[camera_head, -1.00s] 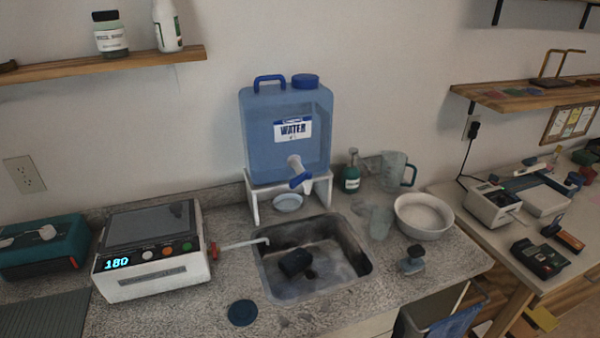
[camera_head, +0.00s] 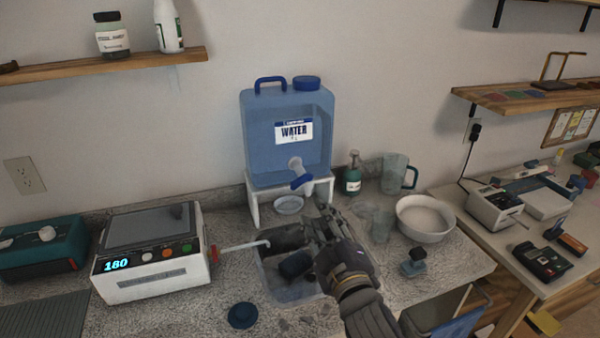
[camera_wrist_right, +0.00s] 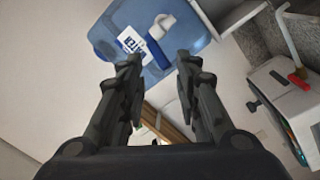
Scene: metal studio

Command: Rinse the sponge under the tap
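A dark blue-grey block (camera_head: 294,265), which looks like the sponge, lies in the sink (camera_head: 283,291). The tap (camera_head: 299,174), white with a blue lever, sticks out from the front of the blue water jug (camera_head: 262,140) above the sink's back edge. It also shows in the right wrist view (camera_wrist_right: 162,25). My right gripper (camera_head: 318,222) is over the right part of the sink, below and right of the tap, and hides part of the basin. In the right wrist view its fingers (camera_wrist_right: 160,65) are apart with nothing between them. My left gripper is not in view.
The jug stands on a white stand (camera_head: 254,207) with a small dish (camera_head: 289,205) beneath. A soap bottle (camera_head: 352,178), a clear pitcher (camera_head: 394,174) and a white bowl (camera_head: 424,217) stand right. A white device (camera_head: 151,283) stands left. A dark blue disc (camera_head: 242,314) lies in front.

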